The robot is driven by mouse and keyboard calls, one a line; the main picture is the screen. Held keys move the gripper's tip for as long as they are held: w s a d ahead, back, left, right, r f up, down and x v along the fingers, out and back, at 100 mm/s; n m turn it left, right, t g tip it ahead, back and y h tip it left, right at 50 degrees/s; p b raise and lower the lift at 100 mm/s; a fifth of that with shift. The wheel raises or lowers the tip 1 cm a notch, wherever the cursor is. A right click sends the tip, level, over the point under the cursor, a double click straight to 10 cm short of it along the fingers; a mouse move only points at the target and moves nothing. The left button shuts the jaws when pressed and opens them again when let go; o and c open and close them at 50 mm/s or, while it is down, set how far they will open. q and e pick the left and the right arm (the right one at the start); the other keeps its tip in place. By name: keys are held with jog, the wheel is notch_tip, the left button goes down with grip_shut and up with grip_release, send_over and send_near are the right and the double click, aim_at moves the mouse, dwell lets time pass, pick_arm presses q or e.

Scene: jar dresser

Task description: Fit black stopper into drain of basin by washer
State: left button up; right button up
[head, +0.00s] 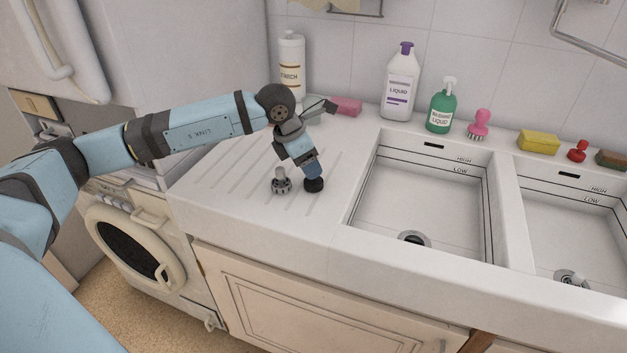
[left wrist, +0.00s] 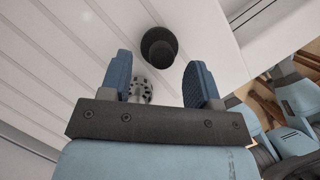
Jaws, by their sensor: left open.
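The black stopper (head: 314,186) stands on the ribbed drainboard left of the basins. In the left wrist view the stopper (left wrist: 159,45) shows as a dark round shape just ahead of the fingertips. My left gripper (head: 310,173) points down over it, and its fingers (left wrist: 158,63) are apart with nothing held between them. In the head view the fingers partly cover the stopper's top. The basin nearer the washer (head: 410,195) is empty, and its drain (head: 414,240) is an open dark hole in a metal ring. My right gripper is not in view.
A grey metal strainer (head: 281,182) stands close left of the stopper. The washer (head: 130,245) is below left. The right basin (head: 570,225) has something metallic at its drain. Bottles (head: 400,85), a pink brush (head: 478,124) and sponges (head: 538,141) line the back ledge.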

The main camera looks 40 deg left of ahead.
pick_arm(q)
jog(key=x, duration=0.3)
jog(key=shift+d, duration=0.15)
jog(key=c, duration=1)
